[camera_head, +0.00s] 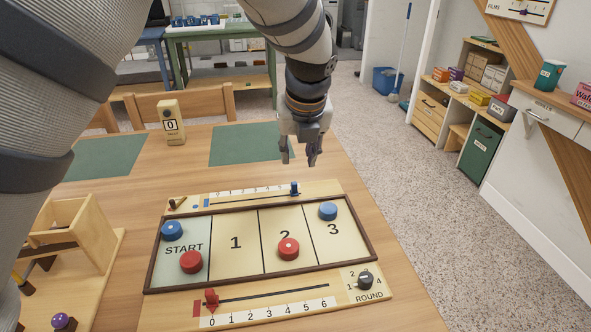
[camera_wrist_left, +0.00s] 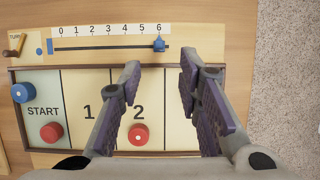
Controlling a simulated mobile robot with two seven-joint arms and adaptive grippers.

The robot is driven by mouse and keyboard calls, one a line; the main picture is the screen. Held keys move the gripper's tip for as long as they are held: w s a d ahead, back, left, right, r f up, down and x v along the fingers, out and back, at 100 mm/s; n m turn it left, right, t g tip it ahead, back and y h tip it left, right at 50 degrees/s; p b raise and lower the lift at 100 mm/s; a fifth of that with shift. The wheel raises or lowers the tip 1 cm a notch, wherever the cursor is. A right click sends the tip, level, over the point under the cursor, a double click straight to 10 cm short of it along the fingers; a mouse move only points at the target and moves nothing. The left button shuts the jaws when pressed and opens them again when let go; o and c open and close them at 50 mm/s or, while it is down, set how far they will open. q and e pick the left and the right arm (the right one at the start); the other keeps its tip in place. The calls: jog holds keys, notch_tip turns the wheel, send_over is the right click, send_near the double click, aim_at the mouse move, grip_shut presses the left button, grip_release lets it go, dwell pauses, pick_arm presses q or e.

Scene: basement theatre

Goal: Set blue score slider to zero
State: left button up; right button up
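The blue score slider (camera_head: 295,188) stands on the scale along the far edge of the wooden game board (camera_head: 361,252). In the left wrist view the blue slider (camera_wrist_left: 159,44) is at the 6 end, and the 0 is at the left end of the scale (camera_wrist_left: 100,46). My left gripper (camera_head: 300,158) hangs above the far right part of the board, fingers down. Its fingers show open and empty in the left wrist view (camera_wrist_left: 160,82), with the slider ahead of and between them, apart from both. My right gripper is not in view.
Blue pucks (camera_head: 172,230) and red pucks (camera_head: 288,249) lie on the board. A wooden box (camera_head: 85,235) is at left; a counter block (camera_head: 171,123) stands behind.

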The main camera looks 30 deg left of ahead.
aim_at(294, 184)
pick_arm(q)
jog(key=x, duration=0.3)
jog(key=b+x, duration=0.1)
jog(key=x, duration=0.6)
jog(key=shift+s+d+f, duration=0.15)
jog(key=shift+s+f, duration=0.05)
jog(key=shift+s, duration=0.1)
jog(key=shift+w+f, duration=0.2)
jog(key=shift+f, duration=0.15)
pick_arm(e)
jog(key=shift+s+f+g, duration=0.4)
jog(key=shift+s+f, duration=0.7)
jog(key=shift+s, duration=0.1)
pick_arm(q)
grip_shut()
